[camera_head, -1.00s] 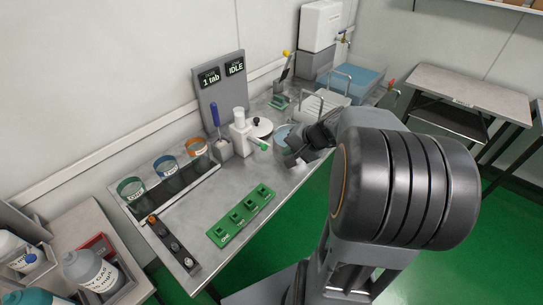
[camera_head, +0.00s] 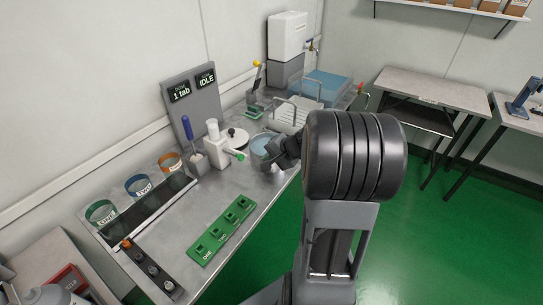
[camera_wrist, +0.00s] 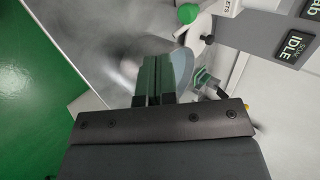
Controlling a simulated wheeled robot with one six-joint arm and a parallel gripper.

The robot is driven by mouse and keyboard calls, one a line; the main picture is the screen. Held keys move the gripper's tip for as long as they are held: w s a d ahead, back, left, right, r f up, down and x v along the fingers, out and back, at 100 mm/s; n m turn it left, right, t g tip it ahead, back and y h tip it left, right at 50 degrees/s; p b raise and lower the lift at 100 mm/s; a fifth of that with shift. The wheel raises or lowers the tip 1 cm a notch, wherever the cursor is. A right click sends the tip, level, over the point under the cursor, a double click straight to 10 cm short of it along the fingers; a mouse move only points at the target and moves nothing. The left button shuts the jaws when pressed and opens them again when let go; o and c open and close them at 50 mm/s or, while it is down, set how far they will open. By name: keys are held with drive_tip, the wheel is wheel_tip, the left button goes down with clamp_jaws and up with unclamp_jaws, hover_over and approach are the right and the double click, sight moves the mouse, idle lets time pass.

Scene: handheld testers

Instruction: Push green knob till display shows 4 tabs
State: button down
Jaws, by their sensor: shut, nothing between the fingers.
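The green knob (camera_head: 239,157) sits on the end of a lever on the white dispenser (camera_head: 214,146). It also shows as a green ball at the top of the wrist view (camera_wrist: 187,13). The display (camera_head: 181,91) on the grey upright panel reads "1 tab". My gripper (camera_head: 268,165) is just right of the knob in the head view, in front of the bowl, and apart from the knob. In the wrist view its fingers (camera_wrist: 159,62) are shut together with nothing between them, and the knob is beyond them, up and to the right.
A second display (camera_head: 206,80) reads "IDLE". A blue-handled tool (camera_head: 187,128) stands left of the dispenser, and a bowl (camera_head: 262,144) is to its right. A green tray (camera_head: 222,231) lies at the bench front. Bare bench lies between tray and dispenser.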

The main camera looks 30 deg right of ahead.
sight(239, 157)
drive_tip(key=w+a+f, duration=0.3)
drive_tip(key=w+f, duration=0.1)
drive_tip(key=w, duration=0.3)
drive_tip(key=shift+a, duration=0.4)
drive_tip(key=shift+w, duration=0.1)
